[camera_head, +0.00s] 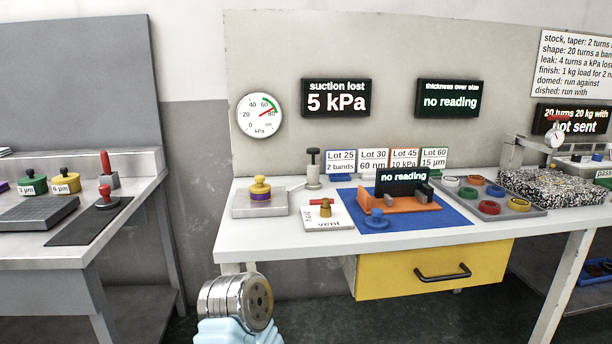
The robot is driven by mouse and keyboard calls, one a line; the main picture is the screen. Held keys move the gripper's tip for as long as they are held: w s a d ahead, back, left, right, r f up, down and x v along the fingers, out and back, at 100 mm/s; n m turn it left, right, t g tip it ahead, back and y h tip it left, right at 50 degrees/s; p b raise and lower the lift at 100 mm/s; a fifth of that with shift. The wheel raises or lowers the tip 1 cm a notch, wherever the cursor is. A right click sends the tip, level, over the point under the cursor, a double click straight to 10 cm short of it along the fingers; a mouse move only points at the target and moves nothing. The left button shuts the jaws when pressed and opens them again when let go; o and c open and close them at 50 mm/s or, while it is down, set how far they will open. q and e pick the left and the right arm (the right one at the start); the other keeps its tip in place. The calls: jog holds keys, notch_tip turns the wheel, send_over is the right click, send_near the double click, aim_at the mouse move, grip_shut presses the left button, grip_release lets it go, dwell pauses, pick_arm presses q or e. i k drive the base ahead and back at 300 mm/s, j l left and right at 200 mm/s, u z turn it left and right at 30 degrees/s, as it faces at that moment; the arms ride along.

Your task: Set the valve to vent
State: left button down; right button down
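The valve (326,210) is a small brass body with a red handle (319,201) on a white plate (343,222), at the front left part of the white bench. The handle lies roughly left to right, its longer end reaching left. The plate reads "hold" along its left side and "vent" along its front edge. The handle points to the "hold" side. A silver arm part of mine with a light blue piece below it shows at the bottom, below the bench front. No gripper fingers show in this view.
Left of the valve is a metal plate (247,210) with a yellow-and-purple knobbed piece (260,188). The dial (260,116) and display (336,98), "suction lost 5 kPa", hang behind.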

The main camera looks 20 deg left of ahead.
aim_at(326, 201)
jog(key=i+u, duration=0.15)
jog(key=u, duration=0.6)
